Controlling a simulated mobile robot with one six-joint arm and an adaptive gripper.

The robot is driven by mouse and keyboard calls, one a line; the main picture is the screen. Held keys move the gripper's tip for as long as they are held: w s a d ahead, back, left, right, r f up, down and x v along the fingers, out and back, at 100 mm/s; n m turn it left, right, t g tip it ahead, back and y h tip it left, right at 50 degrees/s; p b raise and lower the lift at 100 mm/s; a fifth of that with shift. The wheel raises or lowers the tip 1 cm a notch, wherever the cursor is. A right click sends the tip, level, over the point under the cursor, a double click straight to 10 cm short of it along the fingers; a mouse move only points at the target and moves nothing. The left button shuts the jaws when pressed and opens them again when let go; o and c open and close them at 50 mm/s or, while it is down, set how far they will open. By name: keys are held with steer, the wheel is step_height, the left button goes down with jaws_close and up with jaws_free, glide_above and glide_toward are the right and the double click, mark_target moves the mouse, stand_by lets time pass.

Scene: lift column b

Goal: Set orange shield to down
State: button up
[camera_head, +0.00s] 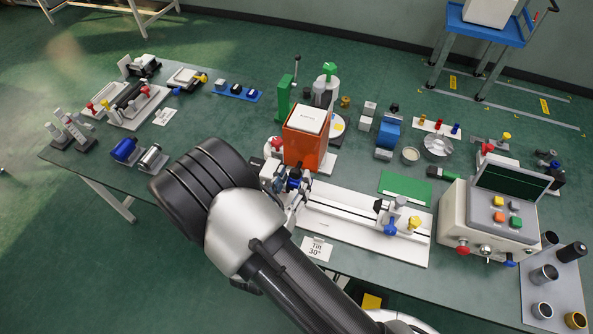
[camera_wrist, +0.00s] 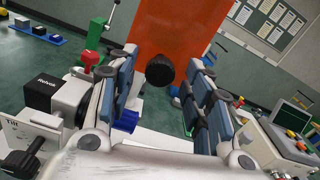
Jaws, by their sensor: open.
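The orange shield (camera_head: 303,148) stands upright near the middle of the table, with a white labelled block at its top. In the wrist view the orange shield (camera_wrist: 185,30) fills the top centre, its face towards me. A round black knob (camera_wrist: 160,71) sticks out of that face. My gripper (camera_head: 291,178) is just in front of the shield's lower part. In the wrist view my gripper (camera_wrist: 163,72) is open, with one finger on each side of the knob in the picture. I see a gap on both sides of the knob. How deep it sits between the fingers I cannot tell.
A red knob (camera_head: 277,142) and a green upright lever (camera_head: 283,97) stand left of the shield. A white rail plate (camera_head: 345,213) with a blue and a yellow knob lies to the right. A control box (camera_head: 487,220) with a screen stands further right. Some bare table lies left of the shield.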

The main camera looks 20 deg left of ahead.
steer(key=shift+w+d, duration=0.1)
steer(key=shift+w, duration=1.45)
jaws_close()
